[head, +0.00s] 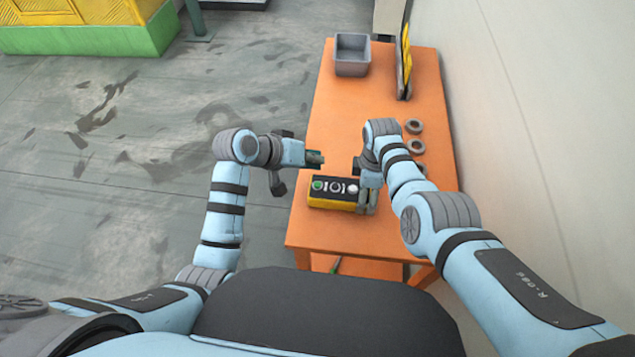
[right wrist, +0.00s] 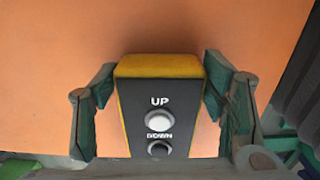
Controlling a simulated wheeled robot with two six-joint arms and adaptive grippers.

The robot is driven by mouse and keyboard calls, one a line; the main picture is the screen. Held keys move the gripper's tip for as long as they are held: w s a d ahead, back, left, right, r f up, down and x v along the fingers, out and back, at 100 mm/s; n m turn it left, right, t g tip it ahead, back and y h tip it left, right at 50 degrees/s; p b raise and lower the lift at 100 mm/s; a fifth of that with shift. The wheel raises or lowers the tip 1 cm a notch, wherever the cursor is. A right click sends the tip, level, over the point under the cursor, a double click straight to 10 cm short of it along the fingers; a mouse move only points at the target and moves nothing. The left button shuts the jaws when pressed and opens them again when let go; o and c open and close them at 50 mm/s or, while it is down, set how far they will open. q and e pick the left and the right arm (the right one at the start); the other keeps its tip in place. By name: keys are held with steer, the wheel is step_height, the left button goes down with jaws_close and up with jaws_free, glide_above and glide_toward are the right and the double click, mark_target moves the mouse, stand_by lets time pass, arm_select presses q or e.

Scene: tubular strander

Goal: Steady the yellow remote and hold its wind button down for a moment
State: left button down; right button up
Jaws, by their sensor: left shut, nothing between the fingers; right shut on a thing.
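The yellow remote (head: 332,204) lies on the orange table near its front edge, its dark face up. In the head view the face has a green button (head: 318,185) at the left, a grey round control (head: 336,187) mid-face and a white button (head: 353,188) at the right. The right wrist view shows one end of the remote (right wrist: 160,66), with UP and DOWN buttons; no wind label is readable. My right gripper (head: 368,200) is shut on the remote's right end, fingers on either side. My left gripper (head: 316,160) is shut and empty, above and behind the remote's left end.
The orange table (head: 330,120) has a grey bin (head: 352,56) at its far end and an upright yellow panel (head: 406,60) beside it. Several grey rings (head: 414,127) lie along the right edge, partly behind my right arm. A wall stands close on the right.

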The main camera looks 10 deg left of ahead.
steer(key=o, duration=1.5)
steer(key=shift+o, duration=0.2)
